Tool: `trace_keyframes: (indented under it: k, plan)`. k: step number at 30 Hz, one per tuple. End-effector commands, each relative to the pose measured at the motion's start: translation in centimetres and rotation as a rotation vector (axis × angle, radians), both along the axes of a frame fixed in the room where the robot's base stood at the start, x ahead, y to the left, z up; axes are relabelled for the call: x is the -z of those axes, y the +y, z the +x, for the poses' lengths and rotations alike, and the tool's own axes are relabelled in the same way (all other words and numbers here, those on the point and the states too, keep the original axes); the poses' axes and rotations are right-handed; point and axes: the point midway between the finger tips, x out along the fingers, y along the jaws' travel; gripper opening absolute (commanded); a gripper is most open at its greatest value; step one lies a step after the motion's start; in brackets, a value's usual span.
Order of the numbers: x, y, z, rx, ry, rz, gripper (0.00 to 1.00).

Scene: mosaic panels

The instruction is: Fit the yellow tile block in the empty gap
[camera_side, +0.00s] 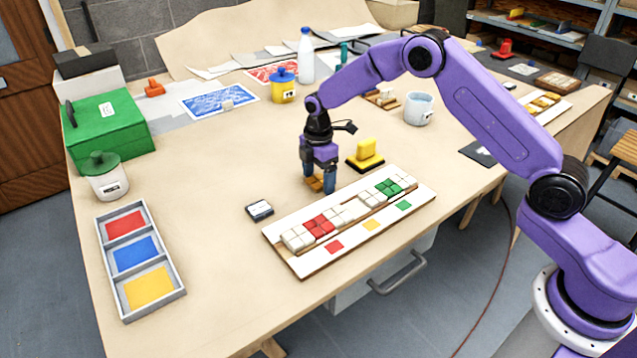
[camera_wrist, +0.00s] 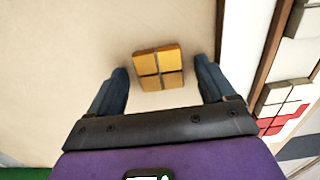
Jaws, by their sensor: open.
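The yellow tile block (camera_wrist: 159,67), a two-by-two square of orange-yellow tiles, lies on the table. My gripper (camera_side: 318,184) is open above it, fingers pointing down. In the wrist view the block sits between the fingertips with bare table showing on both sides, slightly turned; contact is not seen. In the side view the fingers partly hide it. The white mosaic panel (camera_side: 297,266) lies to its right and nearer the camera. Its row holds white tiles (camera_side: 297,238), red tiles (camera_side: 318,225) and green tiles (camera_side: 389,187). A gap shows between white tiles, near the yellow swatch (camera_side: 371,225).
A yellow stamp-like block (camera_side: 367,154) stands close behind the panel, right of my gripper. A small dark-edged box (camera_side: 259,210) lies to the left. A grey tray (camera_side: 178,299) with coloured compartments is farther left. A white mug (camera_side: 418,108) stands behind. Table left of the panel is mostly clear.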

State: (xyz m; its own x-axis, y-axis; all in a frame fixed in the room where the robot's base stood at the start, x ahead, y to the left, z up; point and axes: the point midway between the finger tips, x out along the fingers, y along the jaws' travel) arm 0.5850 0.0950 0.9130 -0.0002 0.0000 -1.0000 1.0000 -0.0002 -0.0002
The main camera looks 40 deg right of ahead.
Motion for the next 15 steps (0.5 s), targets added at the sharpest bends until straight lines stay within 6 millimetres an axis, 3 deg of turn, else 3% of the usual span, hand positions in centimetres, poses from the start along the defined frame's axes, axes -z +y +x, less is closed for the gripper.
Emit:
trace_keyframes:
  k: [5,10,15]
  plan:
    - [-0.02,-0.01,0.01,0.000,-0.001,0.000,0.80]
    - [-0.03,-0.01,0.01,0.000,0.000,0.000,0.24]
    - [-0.06,-0.01,0.02,0.000,-0.001,0.000,0.20]
